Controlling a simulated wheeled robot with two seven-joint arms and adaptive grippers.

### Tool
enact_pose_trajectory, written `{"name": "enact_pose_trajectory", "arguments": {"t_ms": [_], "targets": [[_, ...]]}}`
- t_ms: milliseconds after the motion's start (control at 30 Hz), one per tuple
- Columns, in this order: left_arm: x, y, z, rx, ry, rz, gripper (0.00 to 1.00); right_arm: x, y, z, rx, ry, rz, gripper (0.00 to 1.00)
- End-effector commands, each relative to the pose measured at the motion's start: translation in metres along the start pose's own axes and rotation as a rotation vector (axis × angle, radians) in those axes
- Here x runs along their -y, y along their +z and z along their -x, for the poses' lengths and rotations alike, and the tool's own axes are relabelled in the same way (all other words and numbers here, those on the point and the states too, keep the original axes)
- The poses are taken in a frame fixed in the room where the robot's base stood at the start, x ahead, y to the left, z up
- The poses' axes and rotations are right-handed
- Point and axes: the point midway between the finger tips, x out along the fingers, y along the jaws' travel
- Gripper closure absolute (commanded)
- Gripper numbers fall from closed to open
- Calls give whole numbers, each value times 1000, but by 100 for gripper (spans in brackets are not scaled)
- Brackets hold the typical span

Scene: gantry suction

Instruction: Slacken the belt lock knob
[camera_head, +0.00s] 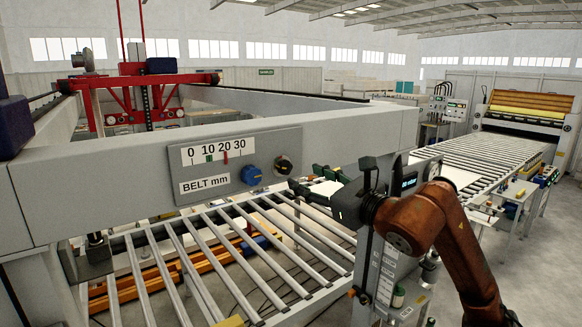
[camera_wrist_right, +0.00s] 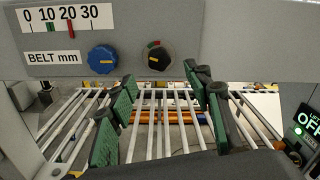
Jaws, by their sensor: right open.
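A grey beam carries a BELT mm panel (camera_head: 238,162) with a 0 to 30 scale. A blue knob (camera_head: 251,175) and a black knob (camera_head: 284,165) sit beside the scale. In the right wrist view, the blue knob (camera_wrist_right: 102,58) has a yellow mark. The black knob (camera_wrist_right: 155,57) has an orange mark and a green and red arc above it. No lettering shows which one is the lock. My right gripper (camera_head: 312,181) is open and empty, just right of the black knob. Its green-padded fingers (camera_wrist_right: 163,86) point toward the panel, apart from both knobs. My left gripper is out of view.
Metal rollers (camera_head: 220,255) run below the beam. A red gantry carriage (camera_head: 140,95) stands behind at the left. A grey post with a display (camera_head: 409,182) is close to my right arm. Another roller conveyor (camera_head: 480,160) runs toward the back right.

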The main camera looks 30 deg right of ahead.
Motion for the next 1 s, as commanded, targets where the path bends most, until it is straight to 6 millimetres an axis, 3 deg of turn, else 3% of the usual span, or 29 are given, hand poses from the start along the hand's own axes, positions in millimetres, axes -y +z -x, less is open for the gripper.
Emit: {"name": "enact_pose_trajectory", "arguments": {"t_ms": [300,500,833,1000], "targets": [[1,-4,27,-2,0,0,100,0,3,-47,0,3,-4,54],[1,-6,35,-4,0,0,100,0,1,-69,-1,2,-2,54],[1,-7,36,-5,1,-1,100,-1,0,-73,0,2,-1,54],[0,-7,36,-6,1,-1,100,-1,0,-73,0,2,-1,65]]}}
